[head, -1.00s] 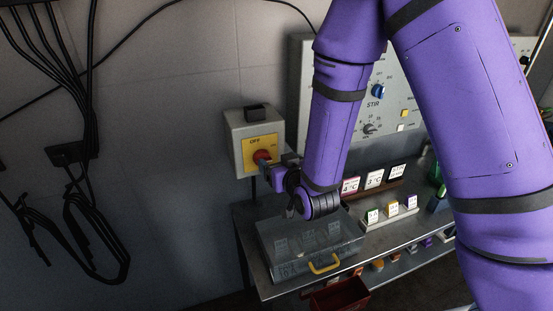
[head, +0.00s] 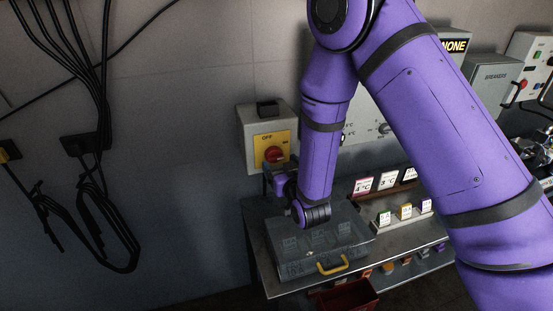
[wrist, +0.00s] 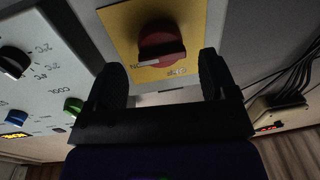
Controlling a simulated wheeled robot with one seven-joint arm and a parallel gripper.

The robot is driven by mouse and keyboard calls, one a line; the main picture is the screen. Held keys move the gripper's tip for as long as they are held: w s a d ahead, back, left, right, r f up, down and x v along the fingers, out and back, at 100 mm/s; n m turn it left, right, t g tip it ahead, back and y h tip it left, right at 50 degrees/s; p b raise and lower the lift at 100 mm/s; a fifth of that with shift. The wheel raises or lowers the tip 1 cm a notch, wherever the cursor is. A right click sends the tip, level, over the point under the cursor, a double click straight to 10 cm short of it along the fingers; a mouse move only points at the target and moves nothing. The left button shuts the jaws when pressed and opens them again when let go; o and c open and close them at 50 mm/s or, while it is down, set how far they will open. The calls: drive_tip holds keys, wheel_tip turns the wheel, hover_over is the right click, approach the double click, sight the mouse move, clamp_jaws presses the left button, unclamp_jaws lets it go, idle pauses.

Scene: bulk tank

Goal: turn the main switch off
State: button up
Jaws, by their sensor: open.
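The main switch is a red rotary knob (head: 273,155) on a yellow plate (head: 264,141) on a grey wall box (head: 247,134). The plate's "OFF" mark shows above the knob in the head view. In the wrist view the red knob (wrist: 162,45) sits at the top centre with a pale line along its near edge; I cannot tell its exact setting. My gripper (wrist: 161,78) is open and empty, its dark fingers pointing at the plate either side of the knob's near side. In the head view my gripper (head: 271,181) is just below the knob; contact cannot be told.
A clear-lidded case (head: 310,252) with a yellow handle lies on the metal table below. A control panel (wrist: 42,75) with knobs stands beside the switch box. Black cables (head: 98,215) hang on the wall to the left. A red bin (head: 347,297) is under the table edge.

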sight(277, 160)
drive_tip(key=shift+x, duration=1.7)
drive_tip(key=c, duration=0.9)
drive_tip(key=shift+o, duration=0.2)
